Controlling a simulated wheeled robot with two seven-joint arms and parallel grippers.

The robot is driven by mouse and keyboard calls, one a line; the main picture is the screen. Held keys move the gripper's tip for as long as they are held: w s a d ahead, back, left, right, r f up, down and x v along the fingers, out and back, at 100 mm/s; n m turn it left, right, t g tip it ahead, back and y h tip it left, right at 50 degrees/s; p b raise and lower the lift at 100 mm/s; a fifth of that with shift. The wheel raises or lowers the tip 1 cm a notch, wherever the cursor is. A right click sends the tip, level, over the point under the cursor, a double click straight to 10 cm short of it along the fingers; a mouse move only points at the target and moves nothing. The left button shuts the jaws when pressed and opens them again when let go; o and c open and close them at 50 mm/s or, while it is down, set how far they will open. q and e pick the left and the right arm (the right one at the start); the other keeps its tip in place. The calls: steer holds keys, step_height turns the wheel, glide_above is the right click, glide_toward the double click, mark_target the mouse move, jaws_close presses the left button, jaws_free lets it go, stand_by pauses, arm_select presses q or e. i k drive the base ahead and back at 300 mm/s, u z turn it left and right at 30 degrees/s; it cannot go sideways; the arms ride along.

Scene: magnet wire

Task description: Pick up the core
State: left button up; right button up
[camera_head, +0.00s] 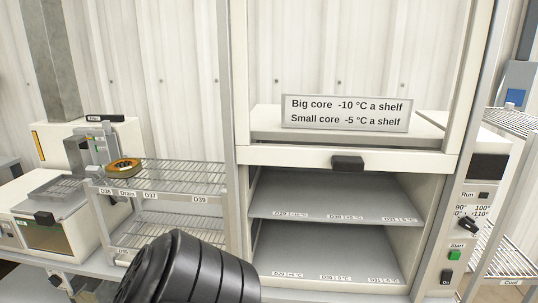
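The core is a ring with an orange-brown body and a dark centre (122,167). It lies at the left end of the upper wire rack (180,178), near the label "Drain". A black ribbed arm part of mine rises from the bottom edge, left of centre, and hides part of the lower rack. Neither gripper's fingers show in this view.
A cabinet (238,130) stands right of the rack, with open grey shelves (335,205) and a raised door with a black handle (347,163). A sign (345,113) gives core temperatures. A control panel (470,215) is at right. A white machine (50,225) stands left.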

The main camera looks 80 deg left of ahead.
mark_target(126, 167)
steer(key=u, duration=1.3)
steer(key=k, duration=0.15)
steer(key=u, duration=2.15)
